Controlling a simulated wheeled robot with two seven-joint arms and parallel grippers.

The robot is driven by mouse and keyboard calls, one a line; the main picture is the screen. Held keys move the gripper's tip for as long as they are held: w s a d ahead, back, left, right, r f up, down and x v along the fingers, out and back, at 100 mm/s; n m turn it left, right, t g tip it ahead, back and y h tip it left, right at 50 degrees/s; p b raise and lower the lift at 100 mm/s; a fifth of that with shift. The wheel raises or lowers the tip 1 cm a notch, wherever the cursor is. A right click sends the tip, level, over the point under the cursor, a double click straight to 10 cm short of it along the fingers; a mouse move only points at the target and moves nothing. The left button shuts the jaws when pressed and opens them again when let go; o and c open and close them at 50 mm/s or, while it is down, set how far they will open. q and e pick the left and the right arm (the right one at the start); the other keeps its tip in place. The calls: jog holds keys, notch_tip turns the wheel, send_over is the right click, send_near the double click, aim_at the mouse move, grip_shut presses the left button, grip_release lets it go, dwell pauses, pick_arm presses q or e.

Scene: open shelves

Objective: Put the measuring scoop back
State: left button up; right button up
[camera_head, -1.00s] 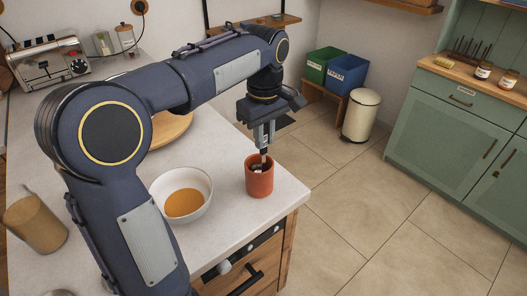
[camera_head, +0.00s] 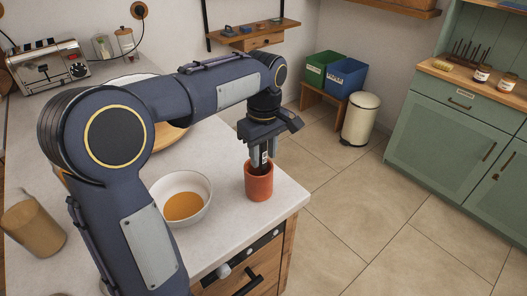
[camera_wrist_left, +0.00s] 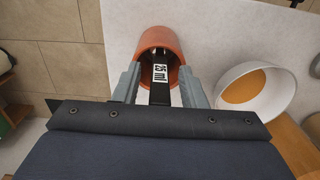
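The measuring scoop (camera_wrist_left: 159,80) has a black handle with a white "25 ml" label. It stands in the terracotta cup (camera_head: 259,185) near the counter's right corner; its lower end is hidden inside. The cup also shows in the left wrist view (camera_wrist_left: 146,42). My left gripper (camera_head: 261,160) points down at the cup's mouth. In the left wrist view its two fingers (camera_wrist_left: 159,86) stand apart on either side of the handle, with a gap to each side. My right gripper is not in view.
A white bowl (camera_head: 207,201) with an orange-brown content stands just left of the cup. A tan canister (camera_head: 35,228) is at the far left. The counter's edge (camera_head: 284,215) lies close right of the cup, with open floor beyond.

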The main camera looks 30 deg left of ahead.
pick_arm(q)
jog(key=shift+r, duration=0.1)
notch_tip(320, 180, up, 12)
jog(key=shift+r+p, duration=0.1)
jog(key=shift+p, duration=0.65)
jog(key=shift+s+a+f+m, duration=0.2)
jog(key=shift+s+m, duration=0.1)
jog(key=shift+s, duration=0.1)
jog(key=s+d+f+m+t+h, duration=0.2)
jog(key=s+f+m, duration=0.3)
jog(key=s, duration=0.5)
jog(key=s+d+f+m+t+h, duration=0.1)
jog(key=s+d+f+m+t, duration=0.2)
jog(key=s+f+m, duration=0.3)
jog(key=s+f, duration=0.4)
jog(key=shift+s+d+f+t+h, duration=0.3)
jog(key=shift+d+h, duration=0.1)
jog(key=shift+s+a, duration=0.1)
